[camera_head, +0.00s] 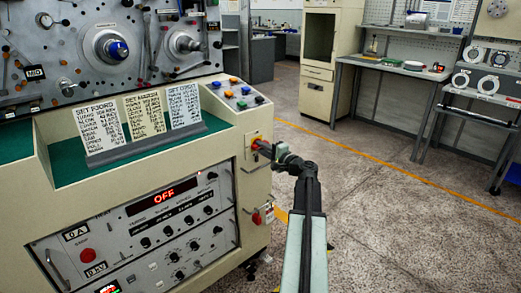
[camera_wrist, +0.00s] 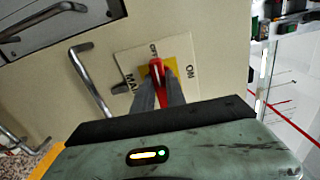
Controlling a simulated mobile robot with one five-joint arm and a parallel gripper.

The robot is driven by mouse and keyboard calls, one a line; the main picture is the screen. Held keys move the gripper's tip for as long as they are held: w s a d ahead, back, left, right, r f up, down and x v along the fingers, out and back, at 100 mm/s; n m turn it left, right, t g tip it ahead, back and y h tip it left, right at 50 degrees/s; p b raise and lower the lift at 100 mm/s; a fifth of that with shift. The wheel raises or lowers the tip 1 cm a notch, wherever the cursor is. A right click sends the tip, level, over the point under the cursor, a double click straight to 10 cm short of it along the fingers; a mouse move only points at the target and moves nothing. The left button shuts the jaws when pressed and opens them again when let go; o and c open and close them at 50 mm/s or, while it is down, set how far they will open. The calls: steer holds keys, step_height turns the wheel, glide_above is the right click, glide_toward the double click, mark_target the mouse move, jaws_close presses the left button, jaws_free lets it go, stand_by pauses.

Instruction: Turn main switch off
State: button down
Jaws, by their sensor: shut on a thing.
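The main switch is a red handle (camera_wrist: 156,68) on a yellow and white plate (camera_wrist: 184,66) with ON, OFF and MAIN lettering. In the head view the switch plate (camera_head: 252,139) is on the right side of the cream machine cabinet. My gripper (camera_head: 264,149) reaches it from the right. In the wrist view my two grey fingers (camera_wrist: 158,84) are shut on the red handle and partly hide it. The handle's upper end is near the OFF lettering. The red display (camera_head: 164,195) on the front panel reads OFF.
A metal bar handle (camera_wrist: 88,78) stands out beside the switch. A red device (camera_head: 257,217) is mounted below it on the cabinet. Coloured buttons (camera_head: 240,93) sit on the sloped top. Open floor (camera_head: 390,200) lies to the right, before a workbench (camera_head: 395,68).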

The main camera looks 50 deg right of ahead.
steer(key=shift+n, duration=0.3)
stand_by(0.4)
steer(key=c, duration=1.4)
jaws_free()
steer(key=shift+w, duration=0.1)
steer(key=shift+o, duration=0.2)
steer(key=s, duration=0.8)
steer(key=shift+a, duration=0.35)
steer(key=shift+f, duration=0.1)
